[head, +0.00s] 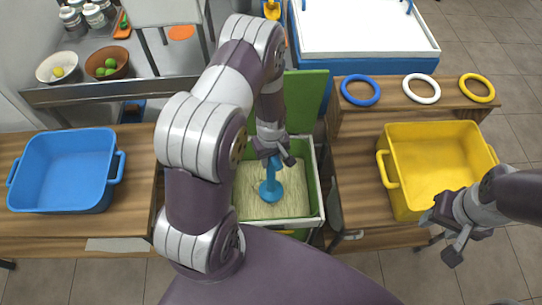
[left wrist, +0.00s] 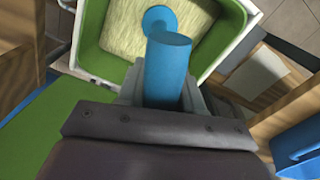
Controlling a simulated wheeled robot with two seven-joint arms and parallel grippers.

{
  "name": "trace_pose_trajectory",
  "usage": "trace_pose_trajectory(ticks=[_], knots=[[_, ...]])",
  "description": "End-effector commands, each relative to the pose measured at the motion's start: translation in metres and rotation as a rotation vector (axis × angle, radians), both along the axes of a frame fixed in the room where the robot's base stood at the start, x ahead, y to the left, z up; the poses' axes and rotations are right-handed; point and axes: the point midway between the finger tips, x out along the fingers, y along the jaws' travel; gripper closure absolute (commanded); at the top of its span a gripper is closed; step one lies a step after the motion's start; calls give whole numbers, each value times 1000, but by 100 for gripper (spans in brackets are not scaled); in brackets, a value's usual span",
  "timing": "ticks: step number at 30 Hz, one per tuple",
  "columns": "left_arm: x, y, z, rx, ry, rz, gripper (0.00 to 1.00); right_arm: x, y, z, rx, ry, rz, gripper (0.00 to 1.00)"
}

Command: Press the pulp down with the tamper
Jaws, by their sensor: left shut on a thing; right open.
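The blue tamper (head: 271,186) stands about upright over the pale pulp (head: 247,204) in the head view. My left gripper (head: 273,158) is shut on the tamper's handle from above. The left wrist view shows the handle (left wrist: 166,70) between the fingers and the round foot at the pulp. The pulp lies in a green box with a white rim (head: 319,190). I cannot tell how hard the foot bears on the pulp. My right gripper (head: 452,232) is open and empty at the right, by the yellow tub.
A blue tub (head: 62,172) stands on the left wooden table. A yellow tub (head: 436,160) stands on the right table, with blue, white and yellow rings (head: 361,91) on the ledge behind. Bowls of fruit (head: 107,66) stand at the back left. My left arm hides part of the box.

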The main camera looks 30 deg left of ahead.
Motion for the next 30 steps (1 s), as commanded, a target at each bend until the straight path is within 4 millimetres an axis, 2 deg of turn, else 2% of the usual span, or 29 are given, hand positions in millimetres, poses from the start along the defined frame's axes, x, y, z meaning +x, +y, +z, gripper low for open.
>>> trace_pose_trajectory(ticks=[11,30], knots=[[0,0,-1,0,-1,0,100,0,0,-1,0,0,0,52],[0,0,-16,0,-1,0,100,0,0,-12,0,0,0,52]])
